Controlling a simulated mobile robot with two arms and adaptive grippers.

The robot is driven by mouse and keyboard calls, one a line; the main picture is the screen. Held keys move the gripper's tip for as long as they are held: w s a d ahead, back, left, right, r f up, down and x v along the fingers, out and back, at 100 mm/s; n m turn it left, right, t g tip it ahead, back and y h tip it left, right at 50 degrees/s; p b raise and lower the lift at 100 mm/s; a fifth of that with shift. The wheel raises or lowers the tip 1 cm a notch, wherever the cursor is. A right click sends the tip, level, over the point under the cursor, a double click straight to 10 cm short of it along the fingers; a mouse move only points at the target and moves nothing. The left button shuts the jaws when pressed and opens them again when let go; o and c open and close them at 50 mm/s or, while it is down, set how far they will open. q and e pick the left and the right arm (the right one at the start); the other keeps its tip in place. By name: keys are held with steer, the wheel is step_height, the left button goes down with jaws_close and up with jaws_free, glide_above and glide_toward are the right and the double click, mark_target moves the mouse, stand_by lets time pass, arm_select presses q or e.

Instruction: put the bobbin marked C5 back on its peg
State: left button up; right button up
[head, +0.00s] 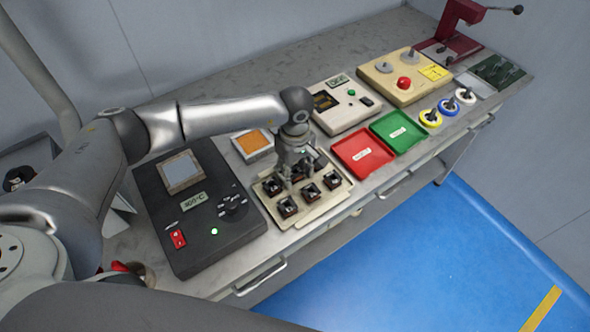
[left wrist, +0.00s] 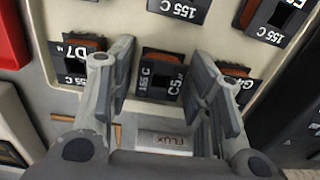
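I cannot tell whether C5 is seated on a peg. My right gripper is not in view.
The black temperature unit (head: 205,225) stands left of the tray. The red tray (head: 364,160) and green tray (head: 396,132) lie to the right, with a cream meter box (head: 347,117) behind.

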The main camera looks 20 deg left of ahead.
arm_select(q)
steer(key=shift+o, duration=0.6)
step_height(320, 180, up, 12)
stand_by(0.6)
